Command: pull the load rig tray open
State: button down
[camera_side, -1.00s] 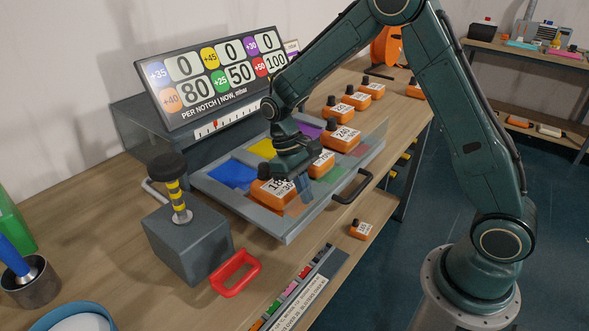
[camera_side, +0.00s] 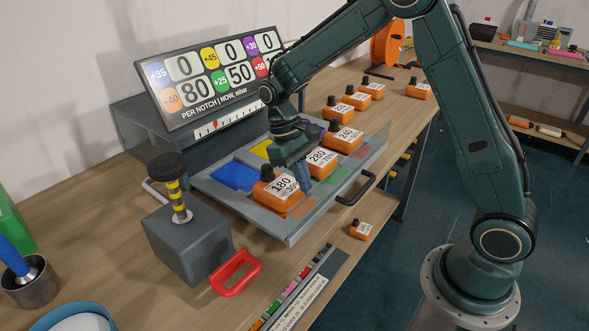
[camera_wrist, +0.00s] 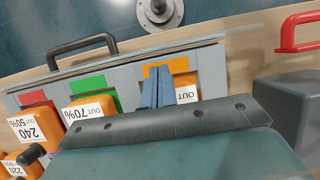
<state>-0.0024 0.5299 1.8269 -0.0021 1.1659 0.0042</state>
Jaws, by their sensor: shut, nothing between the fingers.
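The load rig tray (camera_side: 215,194) juts out from the grey rig toward the front of the bench, with coloured pads and several orange weights in it. Its black handle (camera_side: 356,188) is on the front side and also shows in the wrist view (camera_wrist: 82,44). My gripper (camera_side: 304,183) is shut and empty, its blue fingers pointing down over the tray between the 180 weight (camera_side: 278,192) and the 280 weight (camera_side: 320,160). The handle is apart from my fingers. In the wrist view the fingers (camera_wrist: 158,72) are together in front of an orange pad; contact is unclear.
A grey box (camera_side: 187,245) with a black-knobbed lever and a red handle (camera_side: 236,273) stands left of the tray. The score board (camera_side: 215,78) rises behind. A small orange weight (camera_side: 361,229) lies near the bench edge. More weights stand at the back right.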

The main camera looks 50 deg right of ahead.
jog(key=v, duration=0.6)
jog(key=shift+r, duration=0.2)
jog(key=s+r+t, duration=0.4)
jog(key=s+r, duration=0.5)
jog(key=r, duration=0.1)
jog(key=s+t, duration=0.6)
jog(key=s, duration=0.7)
jog(key=shift+r, duration=0.45)
dwell(0.4)
